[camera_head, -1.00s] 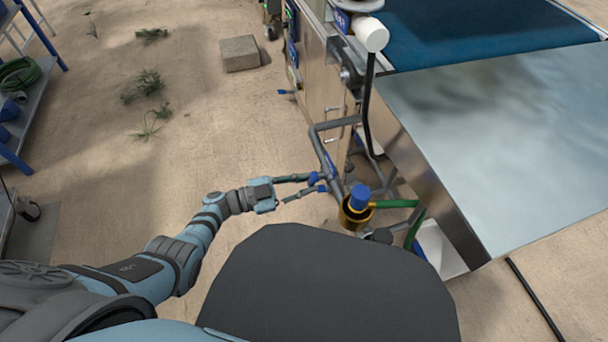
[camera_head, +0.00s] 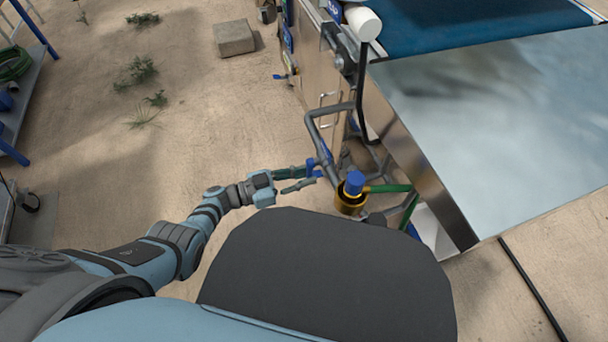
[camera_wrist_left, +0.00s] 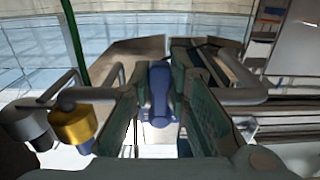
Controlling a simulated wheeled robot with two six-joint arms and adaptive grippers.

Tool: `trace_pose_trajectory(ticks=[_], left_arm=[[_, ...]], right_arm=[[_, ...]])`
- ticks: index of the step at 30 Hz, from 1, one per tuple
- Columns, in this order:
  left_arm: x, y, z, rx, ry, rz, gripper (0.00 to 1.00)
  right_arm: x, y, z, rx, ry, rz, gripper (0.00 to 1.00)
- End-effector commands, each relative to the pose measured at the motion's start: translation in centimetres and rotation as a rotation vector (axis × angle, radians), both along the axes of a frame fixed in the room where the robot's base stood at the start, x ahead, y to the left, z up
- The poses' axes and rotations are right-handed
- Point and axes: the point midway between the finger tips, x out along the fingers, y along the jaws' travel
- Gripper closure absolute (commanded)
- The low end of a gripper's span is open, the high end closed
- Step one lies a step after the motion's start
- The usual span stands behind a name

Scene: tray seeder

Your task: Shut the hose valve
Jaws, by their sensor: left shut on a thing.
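A small blue valve handle (camera_head: 311,168) is by the grey pipe frame at the machine's near corner. In the left wrist view the blue handle (camera_wrist_left: 160,92) stands between my two dark green finger pads. My left gripper (camera_head: 309,176) reaches in from the left and is shut on this handle; its fingers hide part of it. Just right of it is a brass fitting (camera_head: 350,204) with a blue top and a green hose (camera_head: 388,188). The brass part also shows at the left of the wrist view (camera_wrist_left: 76,126). My right gripper is not in view.
The grey pipe frame (camera_head: 312,124) rises close behind the gripper. A broad metal table top (camera_head: 500,140) fills the right. A block (camera_head: 235,38) lies on the sandy floor. The floor left of the machine is mostly clear.

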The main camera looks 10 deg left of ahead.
Motion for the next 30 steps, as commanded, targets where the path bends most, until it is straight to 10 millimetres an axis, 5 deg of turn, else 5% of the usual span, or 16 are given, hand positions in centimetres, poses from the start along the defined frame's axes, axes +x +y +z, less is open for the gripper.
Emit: trace_pose_trajectory(ticks=[3, 4, 8, 19, 30], left_arm=[[-0.1, 0.0, -0.1, 0.0, 0.004, -0.002, 1.0], [-0.1, 0.0, -0.1, 0.0, 0.004, -0.002, 0.82], [-0.1, 0.0, -0.1, 0.001, 0.003, -0.001, 0.63], [-0.4, 0.6, -0.1, 0.001, 0.0, -0.001, 0.63], [-5.3, 8.3, -0.1, 0.003, 0.003, 0.0, 0.63]], right_arm=[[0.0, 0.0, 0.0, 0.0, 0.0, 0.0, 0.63], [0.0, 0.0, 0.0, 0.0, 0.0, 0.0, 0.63], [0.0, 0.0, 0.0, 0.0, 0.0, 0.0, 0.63], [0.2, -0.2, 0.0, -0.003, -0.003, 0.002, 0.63], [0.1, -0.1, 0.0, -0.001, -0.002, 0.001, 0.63]])
